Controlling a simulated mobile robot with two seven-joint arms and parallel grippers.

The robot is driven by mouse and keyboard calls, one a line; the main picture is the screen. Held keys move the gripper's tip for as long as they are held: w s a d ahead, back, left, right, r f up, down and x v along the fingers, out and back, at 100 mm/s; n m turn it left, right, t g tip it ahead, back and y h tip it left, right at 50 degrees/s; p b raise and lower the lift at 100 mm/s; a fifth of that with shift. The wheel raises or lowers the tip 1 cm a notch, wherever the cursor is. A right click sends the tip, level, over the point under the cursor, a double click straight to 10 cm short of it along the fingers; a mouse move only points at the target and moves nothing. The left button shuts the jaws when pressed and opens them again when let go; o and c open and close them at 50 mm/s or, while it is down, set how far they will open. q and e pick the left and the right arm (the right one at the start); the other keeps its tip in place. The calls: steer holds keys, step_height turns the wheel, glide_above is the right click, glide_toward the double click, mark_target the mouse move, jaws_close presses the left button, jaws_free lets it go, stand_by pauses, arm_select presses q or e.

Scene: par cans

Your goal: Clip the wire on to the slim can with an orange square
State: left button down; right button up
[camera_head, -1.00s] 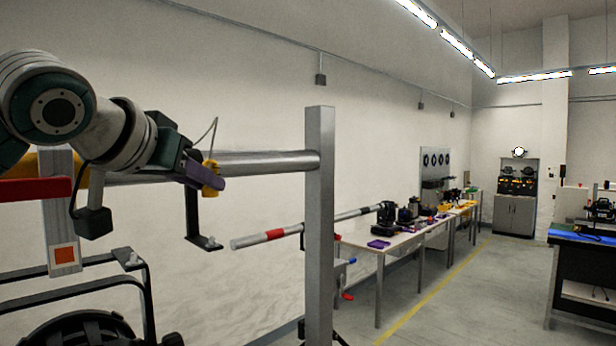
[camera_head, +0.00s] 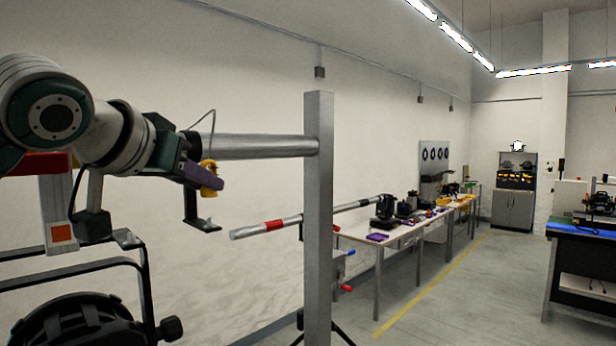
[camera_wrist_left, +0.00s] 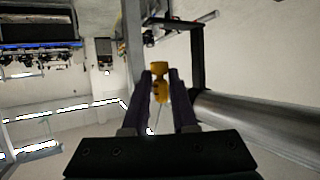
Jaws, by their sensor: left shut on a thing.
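My left gripper (camera_head: 205,176) has purple fingers and is shut on a yellow clip (camera_head: 210,180), just in front of the horizontal metal pipe. The clip (camera_wrist_left: 160,83) also shows between the fingers in the left wrist view. A thin wire (camera_head: 213,120) loops up above the gripper in the head view. An orange square (camera_head: 61,233) sits on a pale upright plate at the left. Below it is a black round can (camera_head: 85,322) inside a black bar yoke, cut off by the lower edge. The gripper is up and to the right of the can, apart from it.
The horizontal pipe (camera_head: 265,147) meets a square metal post (camera_head: 319,220). A black bracket (camera_head: 198,212) hangs below the gripper. A silver bar with red bands (camera_head: 272,226) runs behind. Tables with tools (camera_head: 400,225) stand along the wall.

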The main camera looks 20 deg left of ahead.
arm_select(q)
steer(key=shift+f+b, duration=0.55)
steer(key=shift+f, duration=0.3)
steer(key=s+a+b, duration=0.1)
steer(key=s+a, duration=0.3)
steer(key=s, duration=0.6)
steer(key=shift+f, duration=0.2)
stand_by(1.0)
steer(key=shift+w+f, duration=0.1)
steer(key=shift+f, duration=0.15)
stand_by(0.5)
steer(key=shift+f, duration=0.1)
stand_by(0.5)
